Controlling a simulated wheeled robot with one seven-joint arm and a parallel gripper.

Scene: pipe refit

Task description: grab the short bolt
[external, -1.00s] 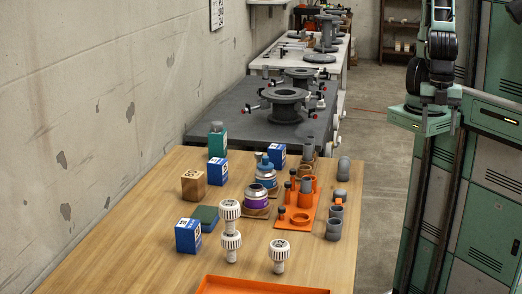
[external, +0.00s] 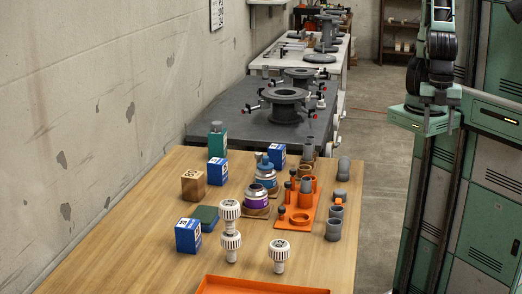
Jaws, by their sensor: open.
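Several small dark-topped orange pegs, possibly bolts, stand on the orange holder (external: 311,212) at the right side of the wooden table. The front one (external: 281,212) looks the shortest, but I cannot tell for sure which is the short bolt. Three white pieces with ribbed heads, (external: 230,209), (external: 231,242) and (external: 279,250), stand at the table's front. My arm (external: 439,50) rises at the upper right, beyond the table's right edge and away from the holder.
Grey pipe pieces (external: 334,225) line the table's right edge. Blue boxes (external: 188,236), a wooden block (external: 193,185) and a purple-banded can (external: 256,197) stand left of the holder. An orange tray (external: 262,283) lies in front. The table's left part is bare.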

